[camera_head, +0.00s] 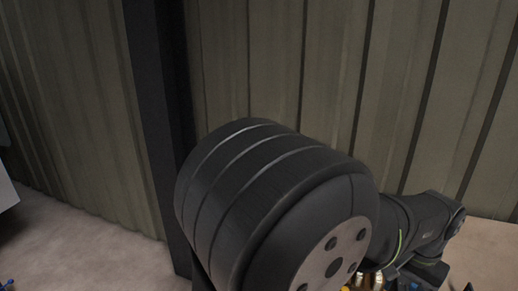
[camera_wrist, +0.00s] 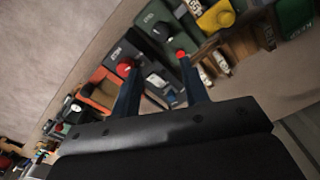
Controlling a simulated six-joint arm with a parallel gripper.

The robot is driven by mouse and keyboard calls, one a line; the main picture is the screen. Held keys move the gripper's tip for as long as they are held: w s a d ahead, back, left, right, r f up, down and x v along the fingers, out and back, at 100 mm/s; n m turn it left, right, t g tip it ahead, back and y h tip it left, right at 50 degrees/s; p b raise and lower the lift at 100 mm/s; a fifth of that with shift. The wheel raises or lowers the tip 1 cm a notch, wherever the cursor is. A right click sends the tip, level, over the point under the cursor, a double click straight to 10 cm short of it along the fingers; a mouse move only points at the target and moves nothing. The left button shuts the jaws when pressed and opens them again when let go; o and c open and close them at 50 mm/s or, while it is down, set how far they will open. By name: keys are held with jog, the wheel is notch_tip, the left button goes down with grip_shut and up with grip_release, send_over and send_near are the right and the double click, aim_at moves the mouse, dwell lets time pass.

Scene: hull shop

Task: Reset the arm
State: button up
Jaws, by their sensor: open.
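My gripper (camera_wrist: 154,66) shows in the wrist view as two dark fingers, spread apart, with red at or near their tips. No object shows held between them. The fingers point toward a cluster of boxes and tools, apparently beyond the tips. In the head view, a large black joint of my arm fills the lower middle, and a further dark link of mine lies at the lower right. I cannot make out the fingers in the head view.
The wrist view shows an orange container (camera_wrist: 97,90), a yellow round item (camera_wrist: 217,17), a green bin (camera_wrist: 294,17) and a wooden crate (camera_wrist: 238,43). Bare floor lies at its upper left. The head view shows a corrugated wall (camera_head: 275,65) and a dark post (camera_head: 160,110).

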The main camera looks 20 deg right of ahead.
notch_tip(320, 180, down, 15)
jog(key=shift+w+a+f, duration=0.1)
jog(key=shift+w+f, duration=0.05)
jog(key=shift+r+n, duration=0.2)
jog(key=shift+n, duration=0.3)
notch_tip(320, 180, up, 18)
jog(key=shift+m, duration=0.5)
notch_tip(320, 180, down, 12)
jog(key=shift+f, duration=0.15)
